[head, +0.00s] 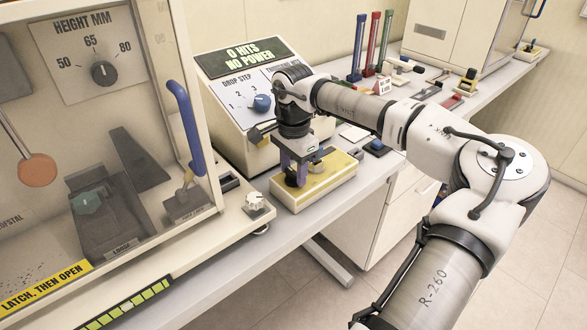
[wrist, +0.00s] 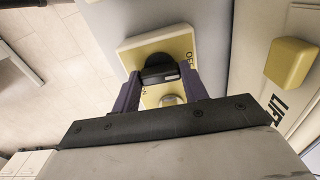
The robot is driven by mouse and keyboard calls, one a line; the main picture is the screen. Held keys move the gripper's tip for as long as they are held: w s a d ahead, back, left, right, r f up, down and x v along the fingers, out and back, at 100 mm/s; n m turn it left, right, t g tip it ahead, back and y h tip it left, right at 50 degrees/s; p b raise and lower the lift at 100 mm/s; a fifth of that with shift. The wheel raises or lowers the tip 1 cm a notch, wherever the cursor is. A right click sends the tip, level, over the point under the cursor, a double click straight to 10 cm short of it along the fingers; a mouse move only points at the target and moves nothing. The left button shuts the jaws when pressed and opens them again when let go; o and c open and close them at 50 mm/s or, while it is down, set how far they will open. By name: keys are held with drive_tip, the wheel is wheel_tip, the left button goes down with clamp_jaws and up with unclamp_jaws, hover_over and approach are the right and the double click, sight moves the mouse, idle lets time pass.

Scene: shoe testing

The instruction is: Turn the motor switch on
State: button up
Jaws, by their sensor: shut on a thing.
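The motor switch is a yellow box (head: 335,182) on the front edge of the bench. It also shows in the wrist view (wrist: 135,55). Its black knob (wrist: 161,74) sits between my two purple fingers. My gripper (head: 297,178) points down over the left part of the box and is shut on the knob; in the wrist view my gripper (wrist: 161,82) has a finger at each side of it. Lettering that looks like "OF" shows right of the knob. The fingers partly hide the other lettering. The display (head: 245,55) reads "0 HITS NO POWER".
The control panel with a blue drop step knob (head: 262,103) stands behind the switch. A clear-fronted test cabinet with a blue lever handle (head: 187,125) is at left. A yellow block (wrist: 292,63) is at right in the wrist view. Floor is open in front.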

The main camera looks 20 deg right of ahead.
sight(294, 172)
drive_tip(key=m+b, duration=0.2)
drive_tip(key=m, duration=0.2)
drive_tip(key=shift+f+b, duration=0.1)
drive_tip(key=shift+b, duration=0.2)
drive_tip(key=m+b, duration=0.2)
drive_tip(key=m, duration=0.3)
drive_tip(key=m+b, duration=0.1)
drive_tip(key=m, duration=0.3)
drive_tip(key=shift+b, duration=0.35)
drive_tip(key=shift+m+b, duration=0.6)
drive_tip(key=shift+m, duration=1.6)
drive_tip(key=o, duration=1)
drive_tip(key=shift+r, duration=0.2)
wheel_tip(294, 172, up, 14)
drive_tip(key=shift+f+b, duration=0.15)
drive_tip(key=shift+b, duration=0.25)
